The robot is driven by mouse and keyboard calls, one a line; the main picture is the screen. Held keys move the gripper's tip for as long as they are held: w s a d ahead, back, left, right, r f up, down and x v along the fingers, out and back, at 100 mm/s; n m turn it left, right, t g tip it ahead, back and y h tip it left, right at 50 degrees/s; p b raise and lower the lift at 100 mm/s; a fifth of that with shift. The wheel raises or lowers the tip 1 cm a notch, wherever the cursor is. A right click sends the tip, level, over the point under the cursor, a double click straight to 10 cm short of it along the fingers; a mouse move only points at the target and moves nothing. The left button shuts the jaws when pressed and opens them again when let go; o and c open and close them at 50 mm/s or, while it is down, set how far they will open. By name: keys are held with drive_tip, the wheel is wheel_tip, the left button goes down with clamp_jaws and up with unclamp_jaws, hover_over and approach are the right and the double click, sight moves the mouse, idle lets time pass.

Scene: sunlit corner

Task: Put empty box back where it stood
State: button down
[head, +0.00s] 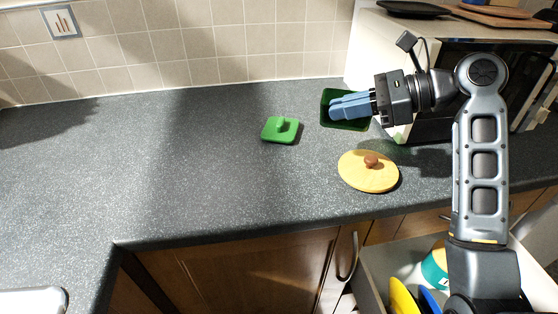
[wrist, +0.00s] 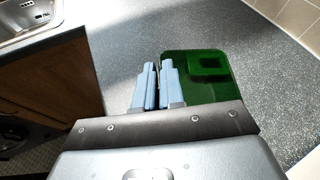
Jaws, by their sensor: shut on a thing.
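The green box (head: 346,125) is open at the top and dark inside in the head view, at the back of the counter left of the microwave. My gripper (head: 333,106) has its blue fingers over the box and is shut on it, seemingly on a wall. In the wrist view the box (wrist: 236,90) lies right of the fingers (wrist: 155,66), and a smaller, lighter green square shows within its outline. I cannot tell whether the box touches the counter. A green lid with a knob (head: 281,130) lies on the counter left of the box.
A round yellow lid with a brown knob (head: 370,171) lies in front of the box. The microwave (head: 432,110) stands close on the right. An open drawer (head: 377,290) with colourful items is below the counter. The counter's left side (head: 150,160) is clear.

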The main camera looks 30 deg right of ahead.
drive_tip(key=a+f, duration=0.2)
drive_tip(key=a, duration=0.1)
drive_tip(key=a+f, duration=0.2)
drive_tip(key=a, duration=0.2)
drive_tip(key=a+f, duration=0.3)
drive_tip(key=a, duration=0.1)
drive_tip(key=shift+w+a, duration=0.2)
drive_tip(key=shift+a, duration=0.05)
drive_tip(key=shift+f+b, duration=0.3)
drive_tip(key=shift+f, duration=1.65)
drive_tip(key=c, duration=1.7)
unclamp_jaws()
drive_tip(key=shift+f, duration=0.1)
drive_tip(key=o, duration=0.5)
drive_tip(key=shift+c, duration=0.2)
drive_tip(key=v, duration=1.2)
